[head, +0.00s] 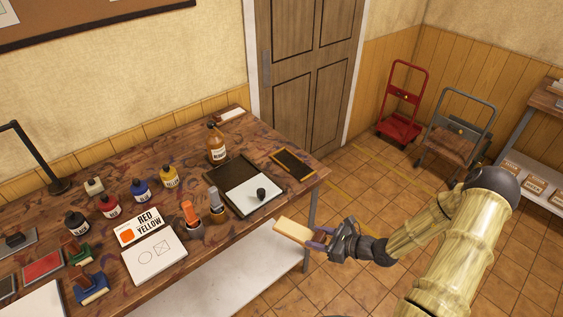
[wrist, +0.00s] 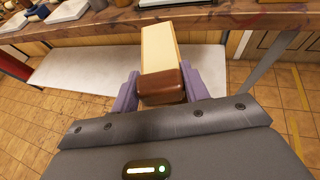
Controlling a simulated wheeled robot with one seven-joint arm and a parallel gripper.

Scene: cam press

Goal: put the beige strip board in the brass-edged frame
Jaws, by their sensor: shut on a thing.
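The beige strip board (head: 293,231) is in my gripper (head: 319,239), held in the air off the front right edge of the table. In the wrist view the board (wrist: 160,46) points away from me, with a brown block (wrist: 161,85) at its near end between the purple fingers of my gripper (wrist: 160,90). The fingers are shut on this brown end. The brass-edged frame (head: 293,163) lies on the table near its right end, dark inside and empty-looking. It is farther back than the board and apart from it. I cannot make it out surely in the wrist view.
A dark mat (head: 221,172) with a white sheet and a small black knob lies left of the frame. A brown bottle (head: 216,145) stands behind it. A pale shelf (head: 230,268) is below the tabletop.

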